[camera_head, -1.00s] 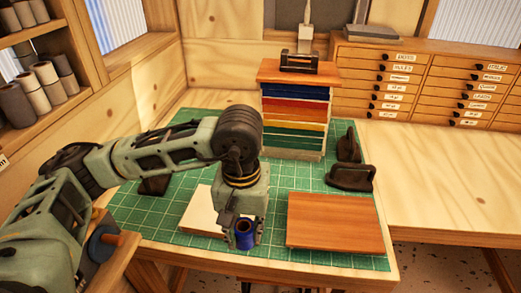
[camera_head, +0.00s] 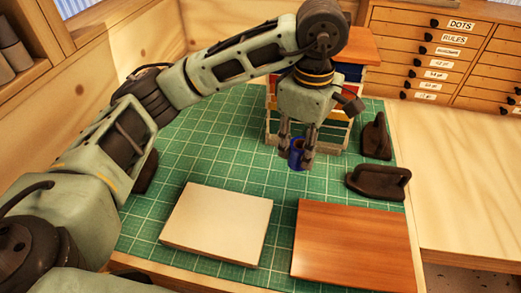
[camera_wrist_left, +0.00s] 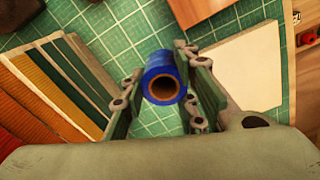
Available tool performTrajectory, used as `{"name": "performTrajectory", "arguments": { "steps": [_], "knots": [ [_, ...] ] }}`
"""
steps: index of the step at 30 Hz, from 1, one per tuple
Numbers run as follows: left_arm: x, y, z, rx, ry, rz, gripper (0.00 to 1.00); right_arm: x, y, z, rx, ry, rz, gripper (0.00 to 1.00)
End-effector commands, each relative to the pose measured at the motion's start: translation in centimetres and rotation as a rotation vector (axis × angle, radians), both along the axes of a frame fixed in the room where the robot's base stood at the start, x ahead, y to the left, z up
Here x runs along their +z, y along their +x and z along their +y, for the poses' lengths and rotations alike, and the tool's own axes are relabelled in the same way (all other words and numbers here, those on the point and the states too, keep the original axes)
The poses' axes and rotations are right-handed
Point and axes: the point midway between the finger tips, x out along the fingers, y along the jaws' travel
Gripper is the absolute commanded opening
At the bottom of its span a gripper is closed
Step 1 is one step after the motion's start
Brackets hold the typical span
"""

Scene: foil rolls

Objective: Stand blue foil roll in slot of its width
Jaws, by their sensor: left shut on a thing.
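The blue foil roll (camera_head: 297,153) is held in my left gripper (camera_head: 298,150), upright, in front of the slotted rack. The slot of the roll's width cannot be made out. My right gripper is not in view.
A pale board (camera_head: 217,224) and a reddish wooden board (camera_head: 353,247) lie on the green cutting mat (camera_head: 195,160). Two dark-brown handled tools (camera_head: 377,180) (camera_head: 376,138) stand right of the rack. Labelled drawers (camera_head: 430,65) are behind. The table at right is bare.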

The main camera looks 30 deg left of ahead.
Motion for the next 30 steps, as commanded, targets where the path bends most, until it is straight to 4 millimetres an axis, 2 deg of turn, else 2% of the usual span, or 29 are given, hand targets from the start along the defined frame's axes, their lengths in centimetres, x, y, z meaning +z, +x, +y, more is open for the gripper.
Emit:
{"name": "performTrajectory", "arguments": {
  "steps": [1,6,12,17,24,30],
  "knots": [
    [-0.5,0.1,1.4,0.007,0.002,0.004,0.0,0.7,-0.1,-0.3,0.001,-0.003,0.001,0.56],
    [-2.8,0.7,5.3,0.005,0.003,0.005,0.0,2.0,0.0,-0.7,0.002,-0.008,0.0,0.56],
    [-4.9,1.3,8.6,0.001,0.0,0.003,0.0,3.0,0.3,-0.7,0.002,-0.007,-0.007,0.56],
    [-5.8,1.5,9.5,-0.003,0.0,0.001,0.0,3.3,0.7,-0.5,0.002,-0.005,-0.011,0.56],
    [-9.0,1.4,9.5,-0.003,0.0,0.003,0.0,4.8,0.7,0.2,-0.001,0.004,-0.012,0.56],
    [-9.7,1.5,9.5,-0.003,0.0,-0.001,0.0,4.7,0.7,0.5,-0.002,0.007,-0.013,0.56]
  ]
}}
